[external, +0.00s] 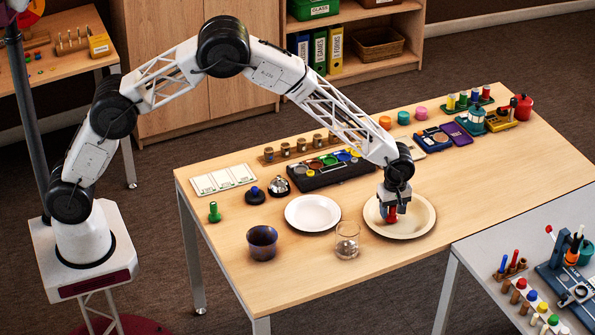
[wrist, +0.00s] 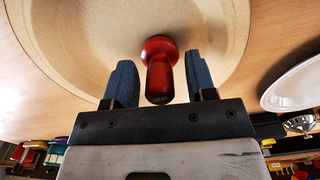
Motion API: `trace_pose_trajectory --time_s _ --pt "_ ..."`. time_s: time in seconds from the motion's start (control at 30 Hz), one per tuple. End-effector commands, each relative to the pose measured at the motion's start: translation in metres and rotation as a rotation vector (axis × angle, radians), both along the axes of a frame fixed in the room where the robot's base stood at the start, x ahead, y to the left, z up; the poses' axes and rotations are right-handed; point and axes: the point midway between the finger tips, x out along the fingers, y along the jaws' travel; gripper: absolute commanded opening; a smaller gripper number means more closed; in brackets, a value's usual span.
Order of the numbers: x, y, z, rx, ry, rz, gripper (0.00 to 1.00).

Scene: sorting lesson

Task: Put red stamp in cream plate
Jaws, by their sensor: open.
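The red stamp (external: 391,214) is inside the cream plate (external: 426,226), below my gripper (external: 395,206). In the wrist view, the red stamp (wrist: 159,72) is between the two blue fingers of my gripper (wrist: 160,75), with a gap on each side. The fingers are open and do not appear to touch it. The cream plate (wrist: 85,45) lies behind the stamp in that view. Whether the stamp's far end rests fully on the plate is hard to tell.
A clear glass (external: 347,241) stands just left of the cream plate, and a white plate (external: 312,213) is further left. A dark cup (external: 262,243), a green stamp (external: 214,212) and a bell (external: 279,186) are also left. An ink-pad tray (external: 330,171) is behind. The table's front right is clear.

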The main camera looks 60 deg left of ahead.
Motion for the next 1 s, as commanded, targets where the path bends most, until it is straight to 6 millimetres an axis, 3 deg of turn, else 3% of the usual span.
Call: trace_pose_trajectory --time_s 0.27,0.7,1.0 --pt "0.0 0.0 0.016 0.0 -0.001 0.0 0.51" --pt "0.001 0.0 0.083 -0.001 -0.003 0.0 0.51" --pt "0.0 0.0 0.116 0.0 -0.001 0.0 0.51"
